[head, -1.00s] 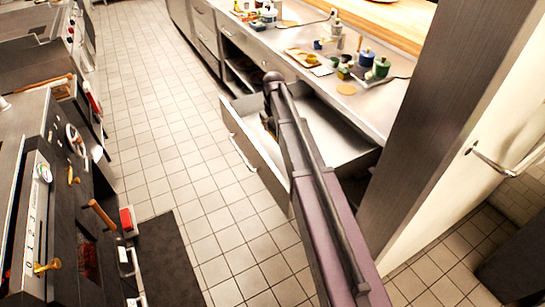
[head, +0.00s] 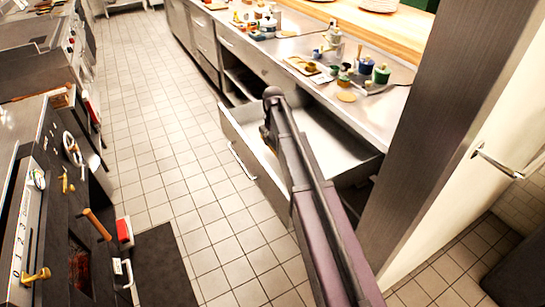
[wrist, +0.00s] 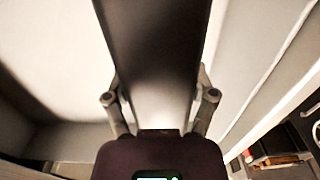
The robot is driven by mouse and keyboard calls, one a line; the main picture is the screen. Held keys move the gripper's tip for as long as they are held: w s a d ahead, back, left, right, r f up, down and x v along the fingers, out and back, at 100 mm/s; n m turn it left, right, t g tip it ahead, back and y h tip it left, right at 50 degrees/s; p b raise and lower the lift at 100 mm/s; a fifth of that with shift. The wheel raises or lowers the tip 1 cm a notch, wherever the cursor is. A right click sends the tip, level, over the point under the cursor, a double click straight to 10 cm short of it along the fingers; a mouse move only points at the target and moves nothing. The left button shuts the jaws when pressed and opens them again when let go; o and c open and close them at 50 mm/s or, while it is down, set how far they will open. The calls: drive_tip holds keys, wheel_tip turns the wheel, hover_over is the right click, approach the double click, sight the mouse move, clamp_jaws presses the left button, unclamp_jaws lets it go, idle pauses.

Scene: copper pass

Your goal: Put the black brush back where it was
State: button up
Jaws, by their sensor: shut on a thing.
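In the wrist view, a broad dark, smooth thing, which I take for the black brush (wrist: 150,55), fills the space between the fingers of my gripper (wrist: 160,100). The fingers are shut on its two sides, and its far end runs out of the picture. Pale drawer surfaces lie behind it. In the head view, my arm reaches over an open drawer (head: 340,145) under the steel counter. The arm hides most of my gripper and the brush there. I cannot tell whether the brush touches the drawer floor.
The steel counter (head: 385,105) holds bottles, a green pot (head: 382,74), a blue pot (head: 365,66) and a round tan coaster (head: 346,97). A dark pillar (head: 440,110) stands right of the drawer. Ovens line the left side.

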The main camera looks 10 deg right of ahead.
sight(273, 159)
drive_tip(key=shift+f+b, duration=1.3)
drive_tip(key=shift+f, duration=0.4)
drive_tip(key=shift+f, duration=0.1)
drive_tip(key=shift+f+b, duration=1.75)
drive_tip(key=shift+b, duration=0.15)
drive_tip(key=shift+f, duration=0.2)
drive_tip(key=o, duration=0.9)
drive_tip(key=shift+r, duration=0.1)
drive_tip(key=shift+r, duration=0.1)
wheel_tip(273, 159, up, 12)
drive_tip(key=p, duration=1.2)
